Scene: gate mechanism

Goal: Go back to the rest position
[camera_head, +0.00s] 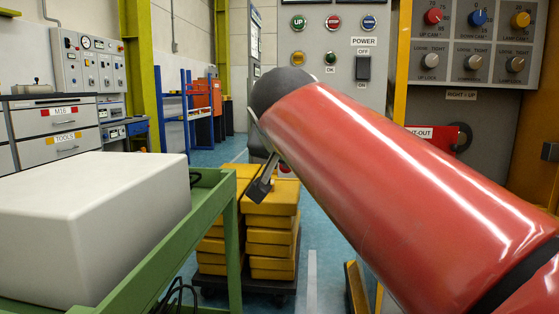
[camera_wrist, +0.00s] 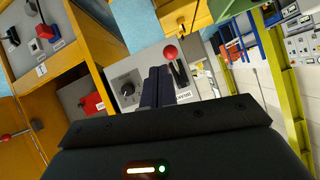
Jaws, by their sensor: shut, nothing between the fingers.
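My gripper (camera_wrist: 158,86) shows in the wrist view as two dark fingers side by side, shut with nothing between them. I cannot tell how far the fingertips are from that panel. In the head view my red arm link crosses the right half of the picture, and I cannot clearly make out the gripper there.
In the head view, a button panel (camera_head: 333,52) stands behind my arm, with a dial panel (camera_head: 450,97) at right. Stacked yellow boxes (camera_head: 270,222) stand at centre. A green cart (camera_head: 213,203) carrying a white block (camera_head: 85,225) is at left. Blue floor (camera_head: 215,156) shows behind.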

